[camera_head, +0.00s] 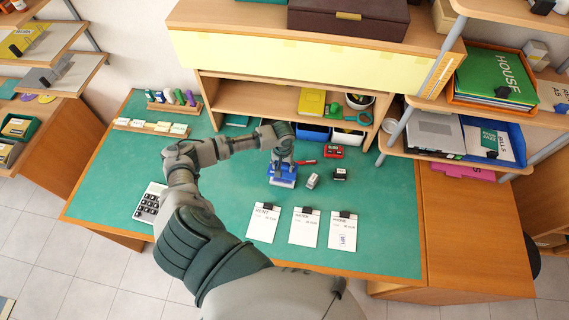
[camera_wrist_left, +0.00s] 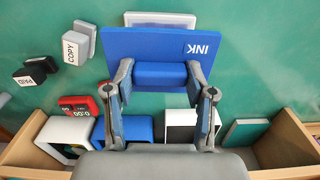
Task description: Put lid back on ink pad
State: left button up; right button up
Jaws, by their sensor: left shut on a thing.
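My left gripper (camera_wrist_left: 160,76) is shut on the raised blue block of the ink pad lid (camera_wrist_left: 160,48), a flat blue plate marked INK. In the head view the lid (camera_head: 284,169) shows under the left gripper (camera_head: 282,160) near the desk's back middle. The ink pad (camera_wrist_left: 160,19), with a pale rim, lies beneath the lid and partly shows past its far edge in the wrist view. The lid covers most of it, and I cannot tell whether they touch. My right gripper is not in view.
A COPY stamp (camera_wrist_left: 76,47) and a black PAID stamp (camera_wrist_left: 33,71) stand beside the pad. A red device (camera_head: 333,152) is behind them. Clipboards (camera_head: 304,227) lie in front. A shelf (camera_head: 240,97) with boxes closes off the back.

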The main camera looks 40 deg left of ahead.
pick_arm(q)
jog(key=shift+d+f+b, duration=0.15)
jog(key=shift+f+b, duration=0.2)
jog(key=shift+f, duration=0.15)
jog(key=shift+w+d+f+b, duration=0.1)
jog(key=shift+w+f+b, duration=0.05)
jog(key=shift+f+b, duration=0.85)
jog(key=shift+a+f+b, duration=0.45)
jog(key=shift+f+b, duration=0.35)
jog(key=shift+b, duration=0.4)
jog(key=shift+a+f, duration=0.1)
jog(key=shift+f, duration=0.45)
jog(key=shift+d+f, duration=0.3)
jog(key=shift+d, duration=0.15)
jog(key=shift+f, duration=0.1)
